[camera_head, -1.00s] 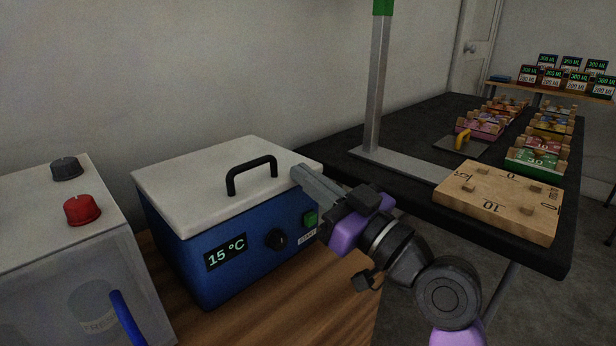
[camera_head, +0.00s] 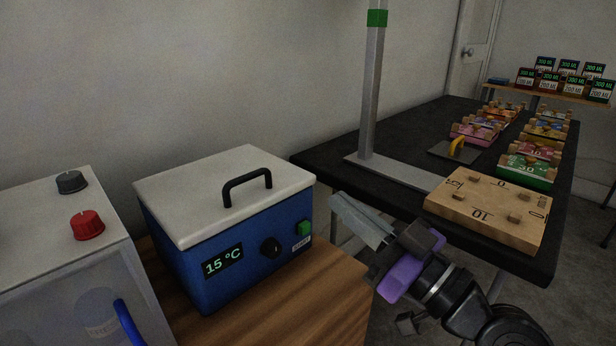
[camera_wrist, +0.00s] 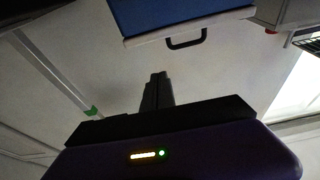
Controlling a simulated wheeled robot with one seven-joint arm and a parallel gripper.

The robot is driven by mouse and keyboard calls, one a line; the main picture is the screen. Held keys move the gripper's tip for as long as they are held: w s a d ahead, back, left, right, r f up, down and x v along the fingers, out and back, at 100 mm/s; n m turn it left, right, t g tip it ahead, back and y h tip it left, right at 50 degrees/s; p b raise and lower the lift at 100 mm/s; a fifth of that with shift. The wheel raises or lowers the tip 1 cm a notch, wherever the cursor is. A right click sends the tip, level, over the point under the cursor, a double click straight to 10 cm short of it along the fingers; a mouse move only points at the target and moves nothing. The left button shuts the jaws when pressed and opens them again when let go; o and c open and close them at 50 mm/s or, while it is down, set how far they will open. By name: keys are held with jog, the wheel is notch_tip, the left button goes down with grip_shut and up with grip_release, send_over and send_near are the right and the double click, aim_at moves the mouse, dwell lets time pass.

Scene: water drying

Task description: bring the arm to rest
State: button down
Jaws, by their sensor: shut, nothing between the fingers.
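My gripper (camera_head: 338,203) is shut and empty in the head view. It is held in the air to the right of the blue water bath, apart from it, and points up and to the left. In the wrist view its two grey fingers (camera_wrist: 158,78) lie together with nothing between them. The blue water bath (camera_head: 215,285) stands on the wooden bench with its white lid on. Its display reads 15 °C and it has a green button on the front. The bath also shows upside down at the top of the wrist view (camera_wrist: 165,14).
A white cabinet (camera_head: 40,225) with red and black knobs stands at the left. Behind my gripper is a black table (camera_head: 330,165) with a metal post (camera_head: 371,90), a numbered wooden block (camera_head: 480,210) and several coloured racks. The wooden bench (camera_head: 335,290) ends near my arm.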

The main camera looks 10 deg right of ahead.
jog(key=s+d+f+m+t+h, duration=0.2)
jog(key=d+f+m+t+h, duration=0.15)
jog(key=d+m+h, duration=0.45)
jog(key=s+d+f+m+h, duration=0.2)
jog(key=s+f+h, duration=0.2)
jog(key=s+f, duration=0.15)
jog(key=s+a+f+n+g, duration=0.1)
jog(key=s+f+g, duration=0.1)
jog(key=s+f, duration=0.5)
jog(key=s+a+f+n+g, duration=0.15)
jog(key=s+f, duration=0.25)
jog(key=s, duration=0.7)
jog(key=s+a+f+n+g, duration=0.15)
jog(key=s+f, duration=0.35)
jog(key=s, duration=0.5)
notch_tip(320, 180, up, 26)
jog(key=g+p, duration=0.1)
jog(key=p, duration=2.6)
jog(key=shift+s+d+r+y, duration=0.2)
jog(key=shift+d+y, duration=0.05)
jog(key=shift+y, duration=0.05)
jog(key=shift+a, duration=0.1)
